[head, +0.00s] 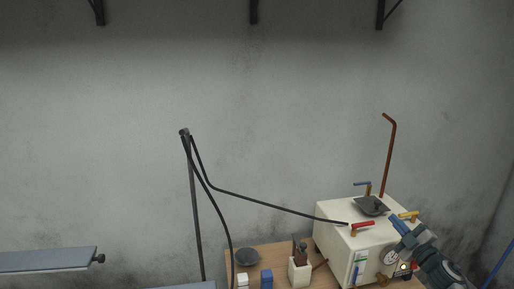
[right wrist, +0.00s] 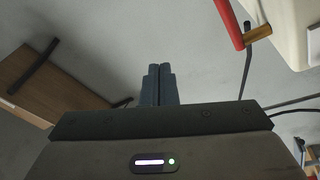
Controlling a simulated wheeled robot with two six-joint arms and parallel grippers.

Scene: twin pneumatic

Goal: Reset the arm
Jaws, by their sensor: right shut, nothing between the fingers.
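My right gripper (head: 397,225) is in front of the right part of the cream pneumatic box (head: 333,219) in the head view. In the right wrist view its two fingers (right wrist: 157,85) are together with nothing between them. A red-handled valve (head: 362,225), a yellow-handled valve (head: 409,215) and a blue-handled valve (head: 362,184) stand on the box. The red handle (right wrist: 229,20) also shows at the top of the right wrist view, apart from the fingers. My left gripper is not in view.
A wooden table (head: 273,254) holds a dark bowl (head: 246,257), a blue block (head: 267,279) and a white holder (head: 299,272) with tools. A dark stand (head: 195,210) with black hoses rises at left. A copper pipe (head: 390,155) rises behind the box. A gauge (head: 389,256) is on its front.

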